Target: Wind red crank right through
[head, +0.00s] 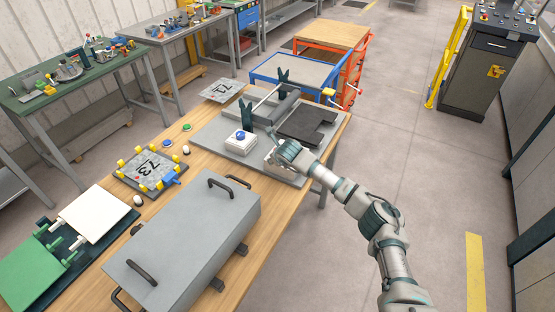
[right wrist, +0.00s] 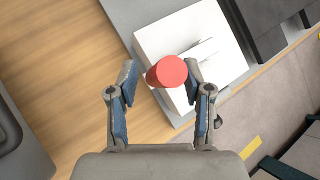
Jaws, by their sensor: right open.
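The red crank's knob (right wrist: 168,71) shows in the right wrist view as a red cylinder in front of a white block (right wrist: 215,45). My right gripper (right wrist: 158,76) is open, with one finger on each side of the red knob. The finger at the right looks very near the knob; I cannot tell whether it touches. In the head view my right gripper (head: 280,152) is at the near right part of the bender's grey base (head: 222,118) and hides the red knob. A white box with a blue knob (head: 240,136) is left of it. My left gripper is not in view.
A grey lidded case with handles (head: 190,240) lies on the wooden table nearer to me. A dark plate (head: 306,124) lies on the bender base. A plate marked 73 with yellow clamps (head: 150,170) is at the left. Open floor lies to the right.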

